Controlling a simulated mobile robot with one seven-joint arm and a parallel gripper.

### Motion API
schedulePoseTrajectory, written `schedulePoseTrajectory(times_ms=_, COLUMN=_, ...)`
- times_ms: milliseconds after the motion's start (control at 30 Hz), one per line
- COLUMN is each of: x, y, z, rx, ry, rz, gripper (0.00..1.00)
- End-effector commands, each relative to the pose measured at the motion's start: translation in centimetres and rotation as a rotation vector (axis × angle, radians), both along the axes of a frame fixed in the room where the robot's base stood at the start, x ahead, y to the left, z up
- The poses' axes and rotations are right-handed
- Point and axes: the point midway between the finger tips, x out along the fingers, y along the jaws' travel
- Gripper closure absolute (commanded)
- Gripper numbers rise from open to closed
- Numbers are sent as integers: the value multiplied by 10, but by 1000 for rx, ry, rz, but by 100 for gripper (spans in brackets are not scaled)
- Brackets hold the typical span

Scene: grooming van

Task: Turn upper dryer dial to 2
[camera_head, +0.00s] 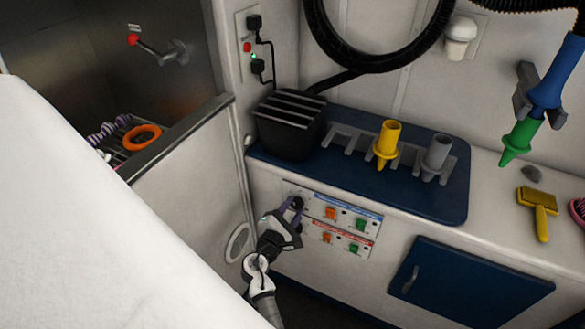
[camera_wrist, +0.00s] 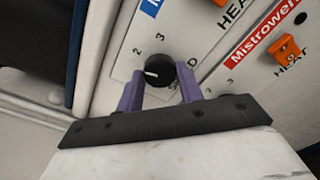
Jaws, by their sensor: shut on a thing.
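The upper dryer dial (camera_wrist: 158,70) is a round black knob with a short white mark, on a white control panel. In the wrist view the mark points left, with a printed 2 to its upper left and a 3 above the knob. My gripper (camera_wrist: 160,84) has its purple fingers on either side of the dial and is shut on it. In the head view my gripper (camera_head: 292,207) reaches the panel's left end, and the dial (camera_head: 297,202) shows partly beside the fingers. Any lower dial is hidden behind my gripper.
The panel carries orange switches (camera_head: 330,212) and green switches (camera_head: 361,223) to the right, under blue and red labels. Above are a black box (camera_head: 290,125) and a blue mat (camera_head: 455,205) with a yellow nozzle (camera_head: 387,143). A blue cabinet door (camera_head: 470,285) is lower right.

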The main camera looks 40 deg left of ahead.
Motion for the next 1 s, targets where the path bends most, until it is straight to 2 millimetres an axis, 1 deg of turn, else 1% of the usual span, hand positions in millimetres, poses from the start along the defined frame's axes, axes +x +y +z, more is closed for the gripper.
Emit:
schedulePoseTrajectory(times_ms=33, x=0, y=0, z=-4, rx=33, ry=8, rz=-1, gripper=86)
schedulePoseTrajectory(times_ms=200, x=0, y=0, z=-3, rx=127, ry=31, rz=-1, gripper=86)
schedulePoseTrajectory(times_ms=400, x=0, y=0, z=-2, rx=195, ry=48, rz=-1, gripper=86)
schedulePoseTrajectory(times_ms=967, x=0, y=0, z=-1, rx=225, ry=56, rz=-1, gripper=86)
schedulePoseTrajectory(times_ms=1000, x=0, y=0, z=-1, rx=225, ry=56, rz=-1, gripper=62)
